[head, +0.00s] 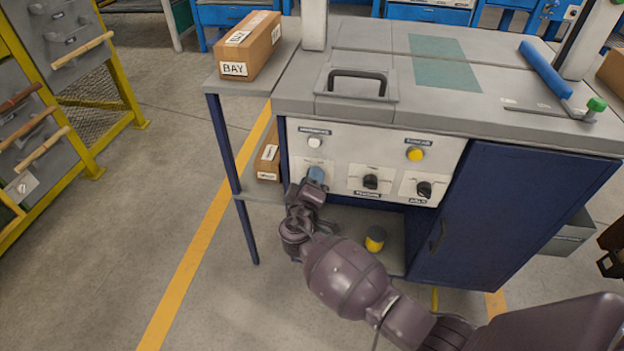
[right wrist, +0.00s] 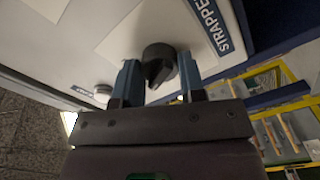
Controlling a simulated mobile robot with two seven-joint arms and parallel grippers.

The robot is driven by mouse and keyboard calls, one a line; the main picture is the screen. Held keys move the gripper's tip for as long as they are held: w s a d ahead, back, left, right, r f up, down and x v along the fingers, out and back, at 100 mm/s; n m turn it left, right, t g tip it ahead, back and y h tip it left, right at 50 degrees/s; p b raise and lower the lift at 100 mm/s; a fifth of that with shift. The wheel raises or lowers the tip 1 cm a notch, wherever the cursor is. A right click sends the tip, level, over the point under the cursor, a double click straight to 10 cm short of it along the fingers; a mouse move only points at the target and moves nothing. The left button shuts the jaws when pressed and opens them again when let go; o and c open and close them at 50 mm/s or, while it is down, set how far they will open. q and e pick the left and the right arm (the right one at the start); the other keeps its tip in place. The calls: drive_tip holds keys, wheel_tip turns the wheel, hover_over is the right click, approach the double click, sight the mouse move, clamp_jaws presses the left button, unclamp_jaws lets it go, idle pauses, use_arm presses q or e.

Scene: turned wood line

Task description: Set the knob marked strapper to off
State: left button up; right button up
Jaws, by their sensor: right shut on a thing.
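The strapper knob (right wrist: 158,62) is black and round with a raised grip bar, and sits on a white plate on the machine's front panel. A blue label (right wrist: 212,25) beside it reads "STRAPPE", with its end cut off. My right gripper (right wrist: 160,80) has its two blue fingers on either side of the knob, shut on it. In the head view my right gripper (head: 316,175) is at the leftmost knob place of the panel and hides that knob. My left gripper is in neither view.
Two other black knobs, a middle one (head: 371,182) and a right one (head: 424,189), sit on the same panel. Above are a white button (head: 315,142) and a yellow button (head: 415,153). A blue cabinet door (head: 510,215) is at right. A cardboard box (head: 262,50) stands on the side shelf.

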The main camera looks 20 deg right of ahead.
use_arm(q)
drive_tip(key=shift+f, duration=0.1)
use_arm(e)
drive_tip(key=shift+n, duration=0.6)
drive_tip(key=shift+f, duration=0.1)
drive_tip(key=o, duration=0.9)
drive_tip(key=shift+s, duration=0.1)
use_arm(q)
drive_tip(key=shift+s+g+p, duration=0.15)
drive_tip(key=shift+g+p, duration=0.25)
drive_tip(key=shift+p, duration=0.4)
use_arm(e)
drive_tip(key=v, duration=1)
drive_tip(key=shift+s+a, duration=0.25)
